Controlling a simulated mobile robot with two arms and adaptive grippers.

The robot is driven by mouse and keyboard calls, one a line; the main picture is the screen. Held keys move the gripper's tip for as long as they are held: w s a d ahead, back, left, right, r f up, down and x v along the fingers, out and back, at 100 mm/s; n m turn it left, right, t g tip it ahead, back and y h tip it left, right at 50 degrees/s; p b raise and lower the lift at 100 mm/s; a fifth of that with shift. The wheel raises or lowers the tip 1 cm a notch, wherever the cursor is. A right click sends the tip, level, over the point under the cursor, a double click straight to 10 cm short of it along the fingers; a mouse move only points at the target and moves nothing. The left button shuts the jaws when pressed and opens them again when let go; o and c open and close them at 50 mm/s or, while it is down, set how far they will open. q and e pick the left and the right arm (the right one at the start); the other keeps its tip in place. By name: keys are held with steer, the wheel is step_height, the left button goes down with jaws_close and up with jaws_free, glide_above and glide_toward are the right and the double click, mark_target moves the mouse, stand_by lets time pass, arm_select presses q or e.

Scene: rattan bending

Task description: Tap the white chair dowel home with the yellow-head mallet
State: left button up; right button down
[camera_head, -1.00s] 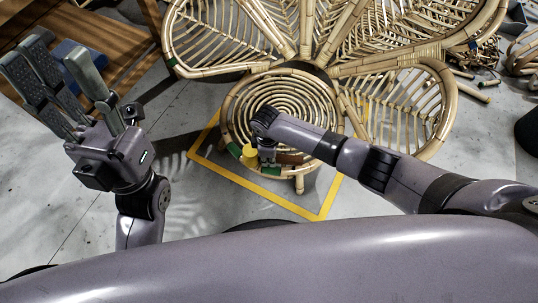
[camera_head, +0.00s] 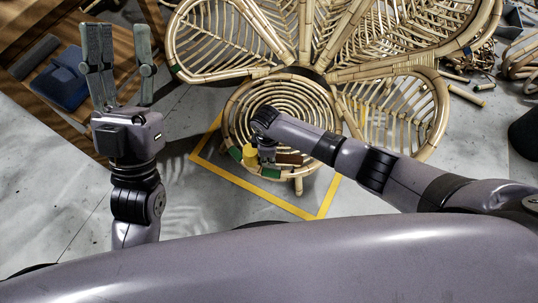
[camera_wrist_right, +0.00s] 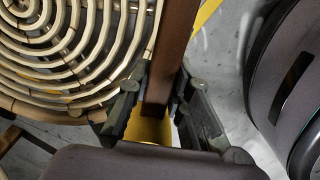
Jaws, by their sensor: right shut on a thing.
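The rattan chair (camera_head: 236,112) has a round spiral seat and fan-shaped back panels. The yellow-head mallet (camera_head: 249,154) is at the seat's near rim, with its brown handle pointing right. My right gripper (camera_head: 267,154) reaches over the seat from the right and is shut on the mallet. In the right wrist view the brown handle (camera_wrist_right: 174,45) runs between its fingers, with part of the yellow head (camera_wrist_right: 149,129) below. My left gripper (camera_head: 120,30) is raised at the left, open and empty, away from the chair. I cannot make out the white dowel in either view.
A yellow floor outline (camera_head: 262,194) surrounds the seat's near side. A wooden table (camera_head: 28,52) with a blue item (camera_head: 62,78) stands at upper left. Cane offcuts (camera_head: 468,93) lie at right. Grey floor (camera_head: 45,185) is clear at left.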

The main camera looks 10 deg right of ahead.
arm_select(q)
steer(key=shift+w+f, duration=0.15)
steer(key=shift+w, duration=0.05)
arm_select(e)
steer(key=shift+r, duration=0.1)
steer(key=shift+r, duration=0.15)
steer(key=shift+r+p, duration=0.65)
steer(key=shift+p, duration=0.25)
arm_select(q)
steer(key=w+f+g+y+p, duration=0.1)
steer(key=w+f+g+y, duration=0.15)
steer(key=f+g, duration=0.2)
steer(key=w+f+g+y, duration=0.1)
steer(key=w+f+g, duration=0.2)
steer(key=f, duration=0.2)
arm_select(e)
steer(key=shift+r, duration=0.55)
step_height(320, 180, up, 2)
steer(key=shift+r+p, duration=0.1)
steer(key=shift+p, duration=1.15)
arm_select(q)
step_height(320, 180, down, 12)
steer(key=s+a+g+y, duration=0.1)
steer(key=s+a+g, duration=0.1)
steer(key=g, duration=0.4)
steer(key=shift+r+n+g, duration=0.25)
steer(key=shift+n+g, duration=0.05)
steer(key=shift+g, duration=0.05)
